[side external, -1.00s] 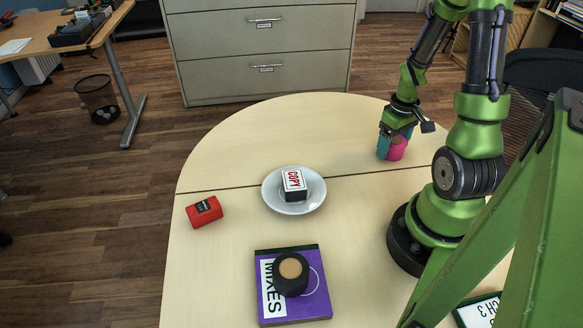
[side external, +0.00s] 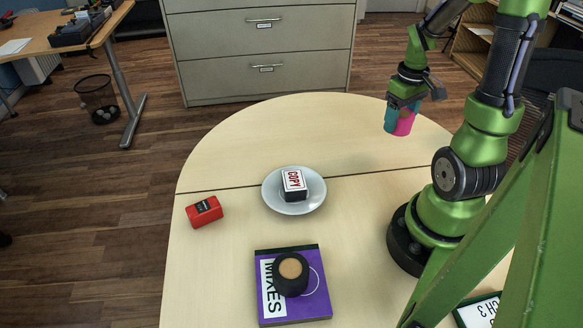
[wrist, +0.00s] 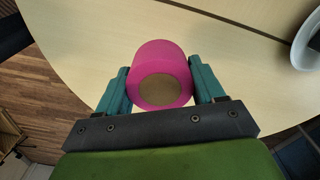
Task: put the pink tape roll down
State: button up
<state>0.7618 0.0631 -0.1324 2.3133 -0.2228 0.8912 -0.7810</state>
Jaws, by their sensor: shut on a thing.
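Pale tabletop shows behind the roll. I cannot tell exactly how high the roll is above the table.
A white plate (side external: 269,198) holds a COPY box (side external: 294,184). A red object (side external: 205,212) lies left. A purple MIXES box (side external: 316,304) with a black round item (side external: 291,274) on it is at the front. The table's back (side external: 300,125) is clear.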

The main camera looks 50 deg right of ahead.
jog(key=w+a+n, duration=0.2)
jog(key=w+a, duration=0.1)
jog(key=w, duration=0.2)
jog(key=w+a+n, duration=0.3)
jog(key=w, duration=0.3)
jog(key=w+a+n, duration=0.2)
jog(key=w+a, duration=0.2)
jog(key=w, duration=0.1)
jog(key=shift+w+r, duration=0.1)
jog(key=shift+w, duration=0.05)
jog(key=r+n, duration=0.2)
jog(key=n, duration=0.8)
send_over(232, 170)
notch_tip(232, 170, down, 10)
jog(key=shift+f, duration=0.1)
jog(key=shift+f, duration=0.15)
jog(key=o, duration=1.1)
